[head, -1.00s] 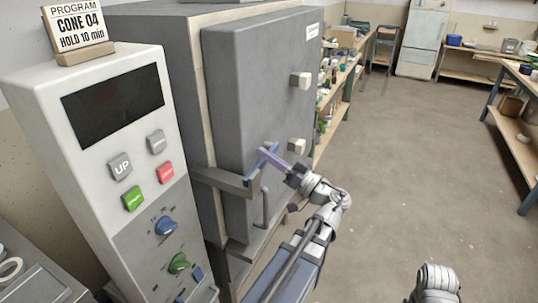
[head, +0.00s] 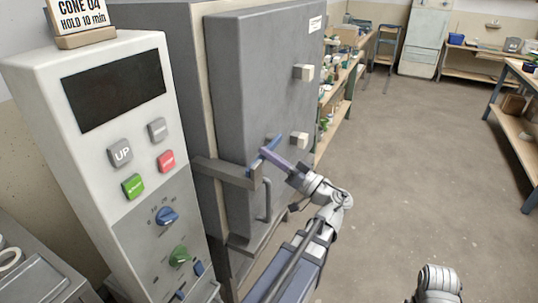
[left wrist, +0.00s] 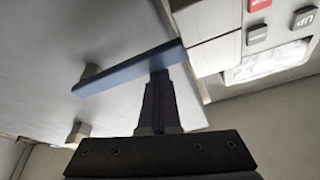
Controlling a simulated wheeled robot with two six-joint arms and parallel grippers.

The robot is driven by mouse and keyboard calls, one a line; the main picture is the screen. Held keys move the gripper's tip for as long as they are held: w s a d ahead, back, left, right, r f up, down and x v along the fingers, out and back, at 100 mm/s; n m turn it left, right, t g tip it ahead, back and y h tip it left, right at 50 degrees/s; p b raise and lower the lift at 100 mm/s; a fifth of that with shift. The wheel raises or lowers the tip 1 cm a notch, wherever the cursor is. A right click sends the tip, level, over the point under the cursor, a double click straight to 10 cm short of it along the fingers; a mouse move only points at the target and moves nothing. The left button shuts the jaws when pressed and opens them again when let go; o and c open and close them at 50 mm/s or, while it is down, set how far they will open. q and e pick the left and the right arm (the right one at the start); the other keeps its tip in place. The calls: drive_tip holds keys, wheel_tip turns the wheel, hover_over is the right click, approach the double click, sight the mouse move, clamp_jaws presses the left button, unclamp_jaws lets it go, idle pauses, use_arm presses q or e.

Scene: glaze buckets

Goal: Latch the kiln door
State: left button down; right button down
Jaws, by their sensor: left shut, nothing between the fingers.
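The grey kiln door (head: 256,95) stands against the kiln body, and I see no clear gap at its edge. A dark bracket (head: 222,172) reaches across the door's left edge. A blue latch lever (head: 257,161) slants up and right from the bracket's end. My left gripper (head: 264,152) is shut and empty, with its fingertips at the lever. In the left wrist view the shut fingers (left wrist: 159,77) meet the blue lever (left wrist: 125,72) near one end; I cannot tell whether they press on it.
A vertical door handle (head: 267,200) is below the lever. Two pale blocks stick out from the door's right side. The control panel (head: 122,95) with buttons and knobs stands close on the left. Shelves line the back right, and the floor (head: 420,170) is clear.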

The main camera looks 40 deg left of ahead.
use_arm(q)
drive_tip(key=shift+s+f, duration=0.2)
drive_tip(key=shift+a+r+p, duration=0.1)
drive_tip(key=shift+r+p, duration=0.45)
drive_tip(key=shift+p, duration=0.05)
drive_tip(key=w+d, duration=0.2)
drive_tip(key=d, duration=0.7)
drive_tip(key=shift+w+d, duration=0.2)
drive_tip(key=shift+w, duration=0.1)
